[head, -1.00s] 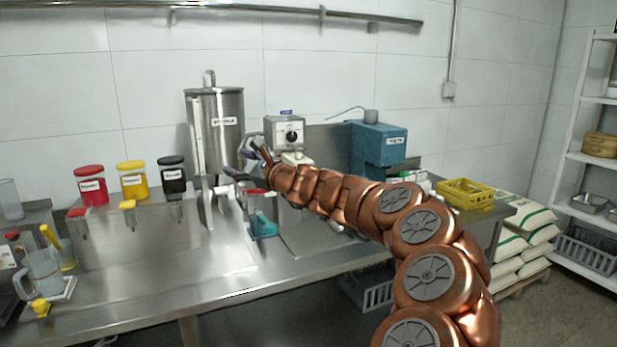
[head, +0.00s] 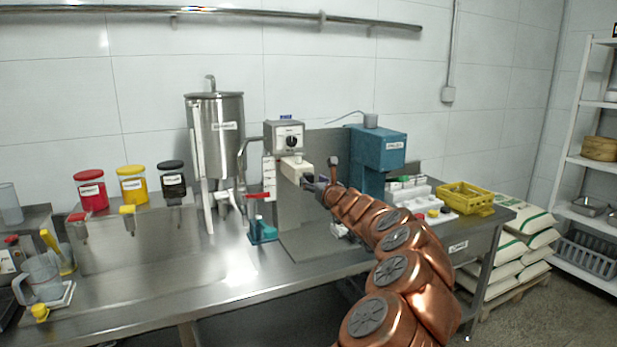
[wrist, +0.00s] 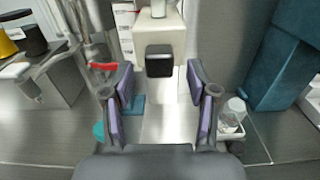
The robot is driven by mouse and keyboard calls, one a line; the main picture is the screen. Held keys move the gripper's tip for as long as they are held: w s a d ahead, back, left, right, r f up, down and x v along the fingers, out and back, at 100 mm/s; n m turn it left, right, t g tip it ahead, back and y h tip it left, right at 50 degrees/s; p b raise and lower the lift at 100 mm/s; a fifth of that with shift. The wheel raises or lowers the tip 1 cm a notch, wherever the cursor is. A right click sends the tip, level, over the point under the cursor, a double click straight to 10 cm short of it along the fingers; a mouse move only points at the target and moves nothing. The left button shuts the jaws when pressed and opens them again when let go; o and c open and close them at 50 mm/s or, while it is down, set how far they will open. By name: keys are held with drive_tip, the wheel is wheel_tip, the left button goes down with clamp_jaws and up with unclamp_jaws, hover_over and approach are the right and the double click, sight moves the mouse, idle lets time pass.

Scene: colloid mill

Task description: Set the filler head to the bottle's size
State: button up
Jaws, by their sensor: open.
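The filler stands at the back middle, with a grey dial box (head: 289,136) and a cream head (head: 295,168) below it. In the wrist view the cream head (wrist: 158,33) carries a dark square knob (wrist: 159,61). My gripper (head: 308,183) is at the front of this head, partly hidden by my wrist. In the wrist view my gripper (wrist: 160,80) is open, with the knob centred between its purple-padded fingers; I see no contact. A clear bottle (wrist: 235,110) stands right of the right finger. My arm hides most of that area in the head view.
A steel tank (head: 216,140) with a red-handled valve and a teal clamp-like piece (head: 262,231) are left of the filler. A blue machine (head: 375,150) is to the right. A yellow crate (head: 466,198) sits at the right end.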

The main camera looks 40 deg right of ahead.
sight(311, 179)
drive_tip(key=shift+p+x, duration=0.6)
drive_tip(key=shift+x, duration=1.5)
clamp_jaws()
